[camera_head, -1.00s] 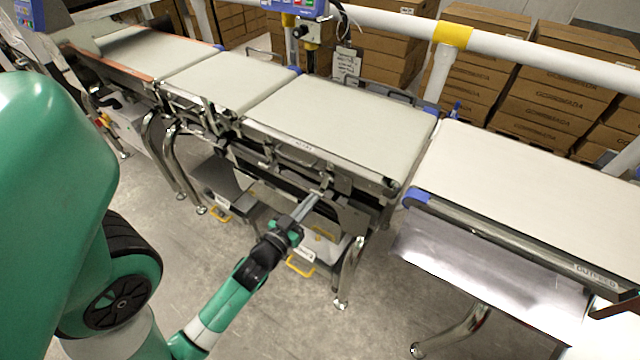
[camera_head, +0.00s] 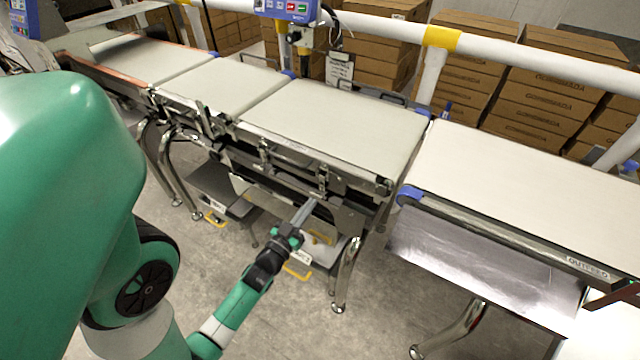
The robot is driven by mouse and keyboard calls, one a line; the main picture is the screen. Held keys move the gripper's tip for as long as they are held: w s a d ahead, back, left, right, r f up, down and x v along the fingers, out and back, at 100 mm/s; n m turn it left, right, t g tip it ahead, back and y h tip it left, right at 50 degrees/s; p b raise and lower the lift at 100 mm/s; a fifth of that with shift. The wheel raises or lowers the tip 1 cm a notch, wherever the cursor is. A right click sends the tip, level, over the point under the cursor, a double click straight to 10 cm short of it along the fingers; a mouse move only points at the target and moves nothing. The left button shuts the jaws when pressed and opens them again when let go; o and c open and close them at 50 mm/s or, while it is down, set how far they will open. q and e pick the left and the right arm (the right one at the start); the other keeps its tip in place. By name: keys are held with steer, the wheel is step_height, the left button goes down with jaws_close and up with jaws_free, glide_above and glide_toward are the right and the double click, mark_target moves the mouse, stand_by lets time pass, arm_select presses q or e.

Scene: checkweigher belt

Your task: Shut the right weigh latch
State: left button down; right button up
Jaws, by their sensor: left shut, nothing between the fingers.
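The weigh belt (camera_head: 340,120) is the middle pale belt, with metal latches along its front side. The right weigh latch (camera_head: 322,180) is a small metal fitting near the right end of that side. Whether it is shut is too small to tell. My left gripper (camera_head: 311,204) points up at it from below and in front, its grey fingers together and empty. The fingertips are just below the latch; I cannot tell whether they touch it. Another latch (camera_head: 264,155) sits further left on the same side. My right gripper is not in view.
The outfeed belt (camera_head: 520,180) stands to the right, with a shiny metal panel (camera_head: 480,265) below its front edge. A white rail (camera_head: 500,50) and stacked cartons (camera_head: 545,95) are behind. A curved metal leg (camera_head: 345,275) stands right of my left gripper.

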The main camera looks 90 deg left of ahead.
arm_select(q)
steer(key=shift+w+a+f+b, duration=0.25)
steer(key=shift+a+f, duration=0.1)
steer(key=shift+f, duration=0.15)
steer(key=shift+w+a+f+b, duration=0.15)
steer(key=shift+w+a+f, duration=0.05)
steer(key=shift+a+f, duration=0.2)
steer(key=shift+f, duration=0.1)
steer(key=shift+d, duration=0.1)
steer(key=s+d+f, duration=0.4)
steer(key=d+f, duration=0.2)
steer(key=f, duration=0.2)
steer(key=shift+s+d, duration=0.25)
steer(key=shift+s, duration=0.1)
stand_by(0.3)
